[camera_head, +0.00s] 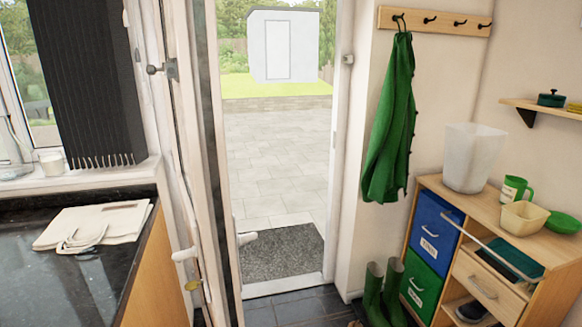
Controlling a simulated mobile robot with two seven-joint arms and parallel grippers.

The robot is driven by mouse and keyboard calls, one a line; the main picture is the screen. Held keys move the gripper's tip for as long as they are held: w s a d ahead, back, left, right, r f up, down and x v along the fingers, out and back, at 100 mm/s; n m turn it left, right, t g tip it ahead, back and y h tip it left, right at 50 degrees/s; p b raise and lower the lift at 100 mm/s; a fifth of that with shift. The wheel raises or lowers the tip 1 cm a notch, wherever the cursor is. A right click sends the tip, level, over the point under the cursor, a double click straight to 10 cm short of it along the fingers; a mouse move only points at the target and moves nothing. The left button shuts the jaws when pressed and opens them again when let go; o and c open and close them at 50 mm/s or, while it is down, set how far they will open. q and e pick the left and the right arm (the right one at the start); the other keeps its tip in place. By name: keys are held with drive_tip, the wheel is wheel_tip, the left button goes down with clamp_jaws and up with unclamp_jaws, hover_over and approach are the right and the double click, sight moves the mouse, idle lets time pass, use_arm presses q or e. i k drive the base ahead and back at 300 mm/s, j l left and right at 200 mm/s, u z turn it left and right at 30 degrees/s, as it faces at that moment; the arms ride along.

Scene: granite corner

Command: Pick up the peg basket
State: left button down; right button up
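No basket with pegs visible in it can be made out for certain. A small cream tub (522,218), open at the top, stands on the wooden cabinet at the right and could be the peg basket. A taller whitish, translucent bin (472,158) stands behind it on the same cabinet. The contents of both are hidden or too small to tell. Neither of my grippers is in view.
The wooden cabinet (482,287) also bears a green mug (515,189) and a green bowl (562,222). A folded cloth bag (112,220) lies on the dark counter (62,290). Green boots (383,290) stand beside the open doorway; a green coat (392,125) hangs above.

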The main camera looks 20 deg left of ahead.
sight(520, 219)
drive_tip(key=u, duration=1.2)
drive_tip(key=z, duration=2.75)
drive_tip(key=i+j+z, duration=0.1)
drive_tip(key=z, duration=0.25)
drive_tip(key=i+j+z, duration=0.1)
drive_tip(key=j+z, duration=0.25)
drive_tip(key=i+j+z, duration=0.1)
drive_tip(key=z, duration=0.25)
drive_tip(key=k+j, duration=0.05)
drive_tip(key=j, duration=0.05)
